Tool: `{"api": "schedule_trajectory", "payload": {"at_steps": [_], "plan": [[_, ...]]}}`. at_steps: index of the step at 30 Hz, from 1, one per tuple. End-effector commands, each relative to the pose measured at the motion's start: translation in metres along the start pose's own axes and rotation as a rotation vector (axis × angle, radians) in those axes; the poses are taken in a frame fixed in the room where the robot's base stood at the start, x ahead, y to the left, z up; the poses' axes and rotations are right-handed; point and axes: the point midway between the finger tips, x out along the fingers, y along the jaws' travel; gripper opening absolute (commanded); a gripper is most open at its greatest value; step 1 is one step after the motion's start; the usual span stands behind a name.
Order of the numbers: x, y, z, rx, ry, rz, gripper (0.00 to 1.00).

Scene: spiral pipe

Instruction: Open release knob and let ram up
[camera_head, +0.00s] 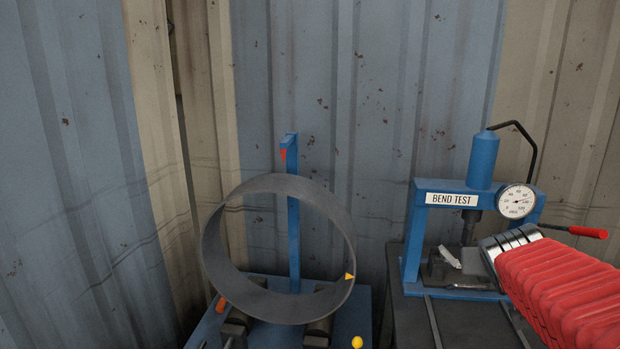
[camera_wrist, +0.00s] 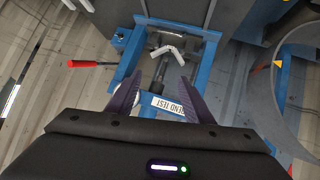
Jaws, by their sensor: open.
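The blue bend test press (camera_head: 480,184) stands at the right, with its label and round dial gauge (camera_head: 517,201) on the crossbeam. Its dark ram (camera_head: 470,228) points down near a pale bent piece (camera_head: 449,258); I cannot tell whether they touch. The bent piece also shows in the wrist view (camera_wrist: 167,50). A red-handled lever (camera_head: 588,232) sticks out right of the press and shows at the left in the wrist view (camera_wrist: 85,64). I cannot make out the release knob. My gripper (camera_wrist: 161,74) is open and empty, its fingers in front of the press.
A large dark pipe ring (camera_head: 280,185) stands on a blue roller stand (camera_head: 360,318) left of the press. A blue post (camera_head: 293,235) rises behind the ring. Corrugated metal walls (camera_head: 350,90) close off the back. My red-sleeved arm covers the lower right.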

Motion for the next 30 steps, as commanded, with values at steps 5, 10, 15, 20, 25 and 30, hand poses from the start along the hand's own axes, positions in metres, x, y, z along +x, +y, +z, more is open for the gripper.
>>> {"api": "schedule_trajectory", "payload": {"at_steps": [5, 10, 15, 20, 25, 30], "plan": [[-0.045, -0.042, 0.037, -0.02, -0.082, -0.069, 0.47], [-0.087, -0.078, 0.081, -0.047, -0.17, -0.153, 0.47], [-0.13, -0.111, 0.13, -0.092, -0.261, -0.255, 0.47], [-0.169, -0.138, 0.177, -0.144, -0.344, -0.362, 0.47], [-0.195, -0.154, 0.208, -0.183, -0.399, -0.439, 0.47], [-0.2, -0.157, 0.215, -0.192, -0.412, -0.453, 0.47]]}}
